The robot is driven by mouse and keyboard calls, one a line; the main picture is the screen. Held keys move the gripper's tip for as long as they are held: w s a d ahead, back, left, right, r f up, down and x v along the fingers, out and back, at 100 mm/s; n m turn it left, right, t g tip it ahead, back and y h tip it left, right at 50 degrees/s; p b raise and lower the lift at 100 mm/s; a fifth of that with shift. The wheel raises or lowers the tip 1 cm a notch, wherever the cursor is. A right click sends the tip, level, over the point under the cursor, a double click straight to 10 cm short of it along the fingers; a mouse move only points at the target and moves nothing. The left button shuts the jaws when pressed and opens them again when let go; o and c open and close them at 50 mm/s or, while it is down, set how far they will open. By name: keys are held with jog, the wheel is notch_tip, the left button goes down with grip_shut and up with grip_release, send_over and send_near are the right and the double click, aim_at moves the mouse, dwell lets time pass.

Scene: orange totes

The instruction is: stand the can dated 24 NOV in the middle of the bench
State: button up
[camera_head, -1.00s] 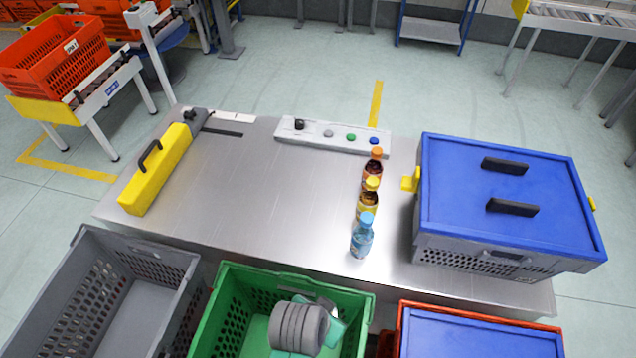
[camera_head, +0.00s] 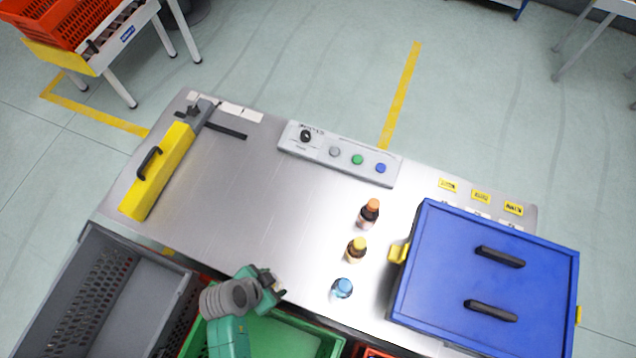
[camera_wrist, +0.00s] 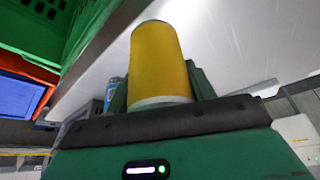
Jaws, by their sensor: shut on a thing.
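My gripper (camera_head: 268,284) is over the front edge of the steel bench (camera_head: 255,190), above the green tote. In the wrist view it is shut on a yellow can (camera_wrist: 160,60) with silver rims, with green fingers on either side. No date can be read on the can's visible side. In the head view the can is hidden or too small to make out. The middle of the bench is bare.
Three bottles with orange (camera_head: 368,213), yellow (camera_head: 356,250) and blue (camera_head: 342,289) caps stand right of the middle. A blue-lidded crate (camera_head: 490,265) is at the right, a button panel (camera_head: 340,153) at the back, a yellow handled bar (camera_head: 158,172) at the left. Grey (camera_head: 135,300) and green (camera_head: 285,335) totes stand in front.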

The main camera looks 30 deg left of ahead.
jog(key=shift+w, duration=0.15)
jog(key=w+a, duration=0.2)
jog(key=w, duration=0.2)
jog(key=w+a+f, duration=0.1)
jog(key=w+a, duration=0.1)
jog(key=w, duration=0.3)
jog(key=w+a, duration=0.2)
jog(key=w, duration=0.2)
jog(key=shift+w+f+b, duration=0.25)
jog(key=shift+b, duration=0.05)
jog(key=f, duration=0.3)
jog(key=shift+w+a+b, duration=0.2)
jog(key=shift+w+b, duration=0.1)
jog(key=shift+w, duration=0.1)
jog(key=shift+f, duration=0.25)
jog(key=shift+f, duration=0.1)
